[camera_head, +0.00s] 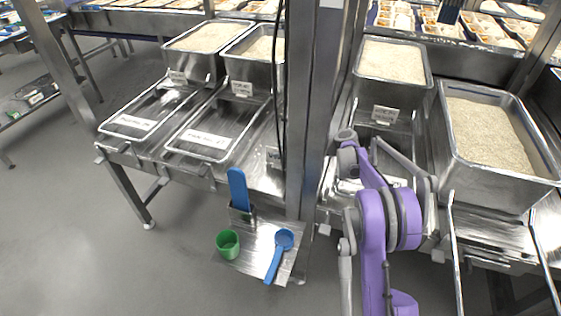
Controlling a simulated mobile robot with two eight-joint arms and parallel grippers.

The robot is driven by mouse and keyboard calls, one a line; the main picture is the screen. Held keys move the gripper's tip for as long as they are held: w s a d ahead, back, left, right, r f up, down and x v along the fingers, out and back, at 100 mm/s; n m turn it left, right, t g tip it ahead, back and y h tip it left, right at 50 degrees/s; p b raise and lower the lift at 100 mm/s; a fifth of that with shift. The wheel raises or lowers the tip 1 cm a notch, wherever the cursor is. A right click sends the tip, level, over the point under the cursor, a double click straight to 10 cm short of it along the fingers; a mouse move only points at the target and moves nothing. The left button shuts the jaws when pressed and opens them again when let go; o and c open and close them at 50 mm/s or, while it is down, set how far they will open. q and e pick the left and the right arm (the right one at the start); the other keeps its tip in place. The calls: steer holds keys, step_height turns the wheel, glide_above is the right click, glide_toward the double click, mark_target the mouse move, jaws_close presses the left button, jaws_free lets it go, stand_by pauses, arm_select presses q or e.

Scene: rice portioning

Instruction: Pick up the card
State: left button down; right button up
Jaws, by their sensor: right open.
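Several white cards with dark print show in the head view. One card (385,115) is on the front of the bin behind my right gripper. Another card (273,156) is beside the steel post, partly cut off by it. Two wider cards (133,122) (207,139) lie at the wire-framed trays on the left. Smaller cards (178,77) (242,88) are on the left bins' fronts. My right gripper (361,140) is open, just below and left of the right-hand bin's card, apart from it in the picture. My purple arm hides part of the tray beneath. My left gripper is out of view.
Steel bins of rice (391,60) (490,135) stand on the counter. The vertical steel post (306,110) is close left of my right arm. A small low shelf holds a green cup (228,244), a blue scoop (284,240) and an upright blue tool (238,188).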

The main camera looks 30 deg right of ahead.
steer(key=shift+w+a+f, duration=0.15)
steer(key=shift+w+a, duration=0.1)
steer(key=shift+w, duration=0.05)
jaws_close()
stand_by(0.3)
